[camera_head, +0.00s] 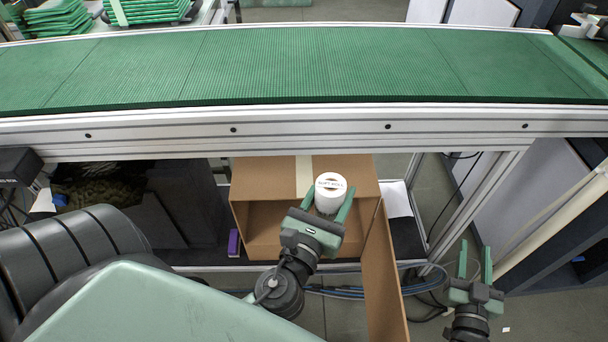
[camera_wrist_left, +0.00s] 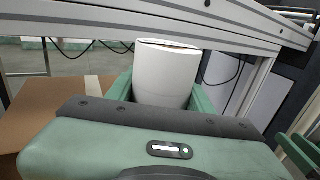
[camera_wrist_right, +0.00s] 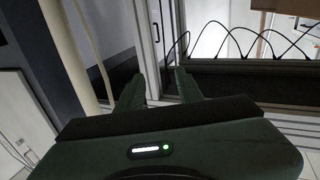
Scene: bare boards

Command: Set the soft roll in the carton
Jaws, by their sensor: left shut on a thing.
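The soft roll (camera_head: 330,190) is a white cylinder with a brown centre and lettering on its top. My left gripper (camera_head: 331,204) is shut on it and holds it over the carton; the roll also shows between the fingers in the left wrist view (camera_wrist_left: 165,75). The carton (camera_head: 262,218) is brown cardboard, with its opening toward me and a long flap (camera_head: 384,275) hanging out at the right. My left gripper and arm hide part of its inside. My right gripper (camera_head: 475,262) is open and empty, to the right of the carton; its fingers stand apart in the right wrist view (camera_wrist_right: 160,88).
A green ribbed conveyor (camera_head: 300,65) with a metal side rail runs across above and behind the carton. A purple box (camera_head: 234,242) stands left of the carton. Blue and black cables (camera_head: 345,291) lie low at the right. Green folded stacks (camera_head: 60,18) sit at the back left.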

